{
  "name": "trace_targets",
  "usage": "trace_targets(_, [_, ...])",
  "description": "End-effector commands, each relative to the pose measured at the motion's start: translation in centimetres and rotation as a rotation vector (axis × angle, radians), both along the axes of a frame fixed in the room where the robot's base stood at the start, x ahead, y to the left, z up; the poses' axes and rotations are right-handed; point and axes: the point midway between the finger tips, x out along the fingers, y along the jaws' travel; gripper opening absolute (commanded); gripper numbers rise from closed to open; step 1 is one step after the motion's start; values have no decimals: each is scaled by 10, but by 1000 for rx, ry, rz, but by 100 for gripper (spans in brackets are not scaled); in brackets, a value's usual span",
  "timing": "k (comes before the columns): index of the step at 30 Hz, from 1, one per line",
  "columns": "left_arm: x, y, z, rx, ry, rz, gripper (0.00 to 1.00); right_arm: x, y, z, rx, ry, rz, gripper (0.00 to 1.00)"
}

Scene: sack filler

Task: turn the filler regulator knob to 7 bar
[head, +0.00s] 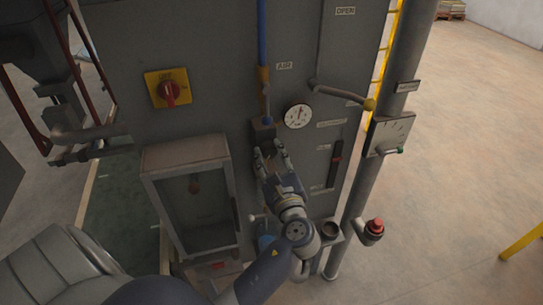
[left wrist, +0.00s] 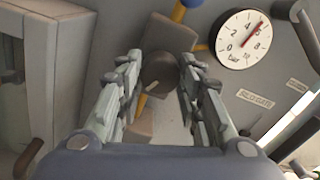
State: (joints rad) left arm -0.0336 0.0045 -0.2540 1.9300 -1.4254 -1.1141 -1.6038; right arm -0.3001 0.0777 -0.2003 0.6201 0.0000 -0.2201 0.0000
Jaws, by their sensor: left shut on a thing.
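The regulator has a dark round knob (left wrist: 158,73) with a pale pointer mark, seen between the fingers of my left gripper (left wrist: 160,62) in the left wrist view. The fingers are shut on the knob's sides. In the head view my left gripper (head: 270,155) reaches up to the dark regulator block (head: 262,130) on the grey panel. The white pressure gauge (left wrist: 242,38) has a red needle pointing up and right, around the 6; the exact reading is hard to tell. The gauge also shows in the head view (head: 298,116). My right gripper is not in view.
A yellow and red rotary switch (head: 168,90) sits upper left on the panel. An open metal frame (head: 150,190) juts out left of my gripper.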

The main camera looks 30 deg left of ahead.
Motion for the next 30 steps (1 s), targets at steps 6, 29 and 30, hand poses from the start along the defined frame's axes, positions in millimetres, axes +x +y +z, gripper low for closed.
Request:
trace_targets(6, [-1, 0, -1, 98, 118, 0, 10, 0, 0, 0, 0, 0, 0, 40])
trace_targets(29, [-1, 0, 0, 198, 235, 1, 10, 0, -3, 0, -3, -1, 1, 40])
trace_targets(30, [-1, 0, 0, 198, 235, 1, 10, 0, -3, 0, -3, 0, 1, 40])
